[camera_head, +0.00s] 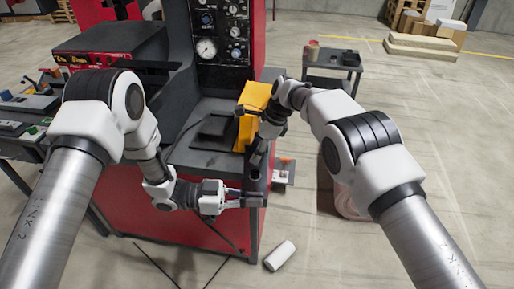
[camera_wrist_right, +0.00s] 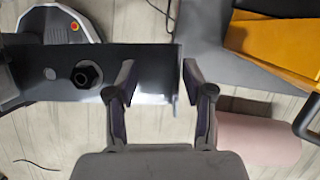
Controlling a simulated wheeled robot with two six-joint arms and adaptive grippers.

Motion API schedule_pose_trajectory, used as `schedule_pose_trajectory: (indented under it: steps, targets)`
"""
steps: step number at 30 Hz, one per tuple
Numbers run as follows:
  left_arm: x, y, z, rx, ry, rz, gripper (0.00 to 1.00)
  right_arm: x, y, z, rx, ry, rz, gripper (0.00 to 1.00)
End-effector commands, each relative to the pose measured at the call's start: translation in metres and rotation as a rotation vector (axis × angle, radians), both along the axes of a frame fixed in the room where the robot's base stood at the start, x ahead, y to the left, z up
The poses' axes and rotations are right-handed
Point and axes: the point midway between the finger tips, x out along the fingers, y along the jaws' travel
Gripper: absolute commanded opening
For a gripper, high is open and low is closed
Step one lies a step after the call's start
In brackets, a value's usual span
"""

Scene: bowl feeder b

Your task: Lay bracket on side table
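The bracket (camera_wrist_right: 130,70) is a dark grey plate with a small hole, a dark nut-like fitting and an upright flange at its right end. In the head view it shows as a narrow dark piece (camera_head: 256,172) at the machine's front corner. My left gripper (camera_head: 243,198) is at the bracket's lower end and appears shut on it. My right gripper (camera_head: 262,140) is above; in the right wrist view its fingers (camera_wrist_right: 157,75) are apart, with the flange between them and a gap beside the right finger. A small grey side table (camera_head: 325,60) stands at the back right.
The red machine (camera_head: 170,212) with gauges stands in front of me, with a yellow-orange block (camera_head: 252,112) on its ledge. The side table bears a few items. Floor on the right is open.

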Motion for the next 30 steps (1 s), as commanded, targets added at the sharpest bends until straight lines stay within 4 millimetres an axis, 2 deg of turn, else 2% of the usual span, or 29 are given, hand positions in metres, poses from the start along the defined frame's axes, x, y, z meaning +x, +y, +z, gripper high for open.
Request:
schedule_pose_trajectory:
  steps: [1,3,5,8,9,17,20,23,30]
  targets:
    - [0.0,0.0,0.001,-0.002,-0.003,0.0,0.0,0.0,0.0,0.0,0.0,0.0,0.0,0.23]
    - [0.0,0.0,0.001,-0.002,-0.002,-0.001,0.0,0.0,0.0,0.0,0.0,-0.001,0.0,0.0]
    - [0.0,0.0,0.001,-0.002,-0.002,-0.002,0.0,0.001,0.0,0.0,0.0,-0.002,-0.001,0.0]
    - [0.0,0.0,0.001,-0.002,-0.002,-0.002,0.32,0.001,0.0,0.002,0.0,-0.004,-0.001,0.0]
    - [0.0,0.0,0.001,-0.001,-0.001,-0.002,0.35,0.001,0.0,0.002,0.0,-0.003,-0.001,0.0]
    - [0.0,0.001,0.0,0.0,0.0,-0.001,0.35,0.001,0.0,0.002,0.0,-0.002,-0.001,0.0]
    - [0.0,0.007,0.001,-0.001,0.0,0.002,0.35,0.001,0.0,0.002,0.0,-0.002,-0.001,0.0]
    - [0.0,0.023,0.002,-0.002,0.0,0.004,0.35,0.0,0.0,0.002,0.0,-0.001,0.0,0.0]
    - [-0.004,0.081,0.005,-0.003,-0.002,0.006,0.35,0.0,0.0,0.002,0.0,-0.001,0.0,0.0]
